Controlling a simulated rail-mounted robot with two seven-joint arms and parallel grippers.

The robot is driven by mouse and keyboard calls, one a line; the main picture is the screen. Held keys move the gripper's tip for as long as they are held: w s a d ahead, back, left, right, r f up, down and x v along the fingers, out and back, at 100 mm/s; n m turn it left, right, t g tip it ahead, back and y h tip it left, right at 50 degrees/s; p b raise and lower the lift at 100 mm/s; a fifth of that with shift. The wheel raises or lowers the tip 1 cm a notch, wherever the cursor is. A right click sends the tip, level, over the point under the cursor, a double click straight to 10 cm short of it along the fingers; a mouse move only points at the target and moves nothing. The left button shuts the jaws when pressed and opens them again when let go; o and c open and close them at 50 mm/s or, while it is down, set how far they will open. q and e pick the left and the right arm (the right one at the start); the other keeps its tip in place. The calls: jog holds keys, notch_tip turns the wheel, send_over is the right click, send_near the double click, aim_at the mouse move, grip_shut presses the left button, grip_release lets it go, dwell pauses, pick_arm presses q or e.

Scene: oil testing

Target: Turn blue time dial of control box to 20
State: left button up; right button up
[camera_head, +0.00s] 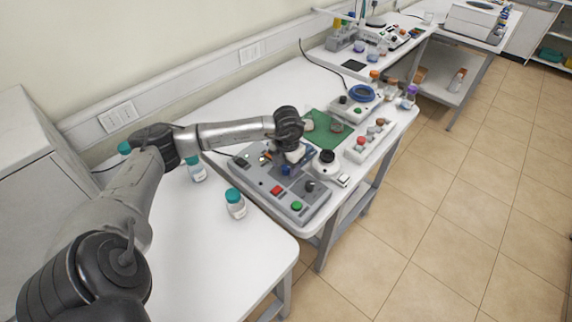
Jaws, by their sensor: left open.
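The grey control box (258,182) lies on the white table in the middle of the view. It carries a red button (276,190), a green button (296,206) and a black knob (310,186). The blue dial (286,170) shows on its upper part, close below my left gripper and partly covered by it. The dial's marks are too small to read. My left gripper (290,166) points down over the dial with its jaws open; I cannot tell whether they are around the dial or just above it. My right gripper is not in view.
Teal-capped bottles (236,204) stand left of the box. A white round device (327,165) stands close to its right, with a green mat (328,131) behind. The near left tabletop is mostly clear.

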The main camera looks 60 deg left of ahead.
pick_arm(q)
jog(key=shift+f, duration=0.45)
jog(key=shift+c, duration=0.3)
